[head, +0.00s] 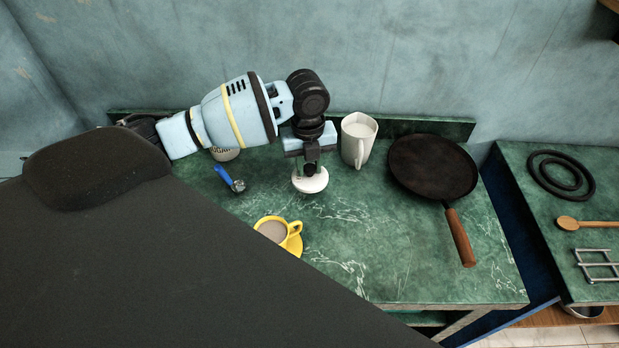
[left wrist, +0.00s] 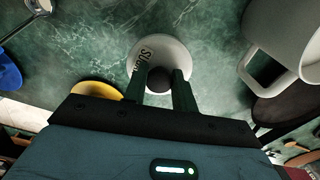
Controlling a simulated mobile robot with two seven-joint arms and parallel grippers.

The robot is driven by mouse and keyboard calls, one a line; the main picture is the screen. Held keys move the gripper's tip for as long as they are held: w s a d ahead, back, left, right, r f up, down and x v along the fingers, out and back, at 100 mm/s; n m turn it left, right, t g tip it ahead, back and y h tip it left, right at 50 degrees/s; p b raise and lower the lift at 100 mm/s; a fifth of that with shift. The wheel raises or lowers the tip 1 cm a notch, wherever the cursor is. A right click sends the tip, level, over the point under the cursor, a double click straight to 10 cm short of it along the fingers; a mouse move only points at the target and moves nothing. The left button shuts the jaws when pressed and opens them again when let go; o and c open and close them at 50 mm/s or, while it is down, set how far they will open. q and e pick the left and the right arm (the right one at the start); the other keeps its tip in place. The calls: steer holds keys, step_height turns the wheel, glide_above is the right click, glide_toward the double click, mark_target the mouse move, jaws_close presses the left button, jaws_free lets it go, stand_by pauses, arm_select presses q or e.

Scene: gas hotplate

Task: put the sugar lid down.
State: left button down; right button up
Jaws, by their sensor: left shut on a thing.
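The sugar lid (head: 310,183) is a white disc with a dark knob. My left gripper (head: 310,168) is shut on its knob, pointing down over the green counter. In the left wrist view the lid (left wrist: 163,53) shows part of its dark lettering, and the gripper's fingers (left wrist: 159,84) are on either side of the knob. I cannot tell whether the lid touches the counter or hangs just above it. The sugar pot (head: 226,154) stands at the back left, mostly hidden behind my left arm. My right gripper does not show.
A white jug (head: 357,140) stands close right of the lid, with a black frying pan (head: 432,165) beyond it. The counter (head: 370,240) is clear at front right.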

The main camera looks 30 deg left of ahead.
mark_target(309, 179)
arm_select(q)
steer(key=shift+f, duration=2.5)
steer(key=shift+f, duration=0.15)
steer(key=c, duration=1.1)
jaws_free()
step_height(309, 179, up, 12)
steer(key=shift+s+a+r, duration=0.1)
steer(key=shift+s+r, duration=0.05)
steer(key=shift+r, duration=0.05)
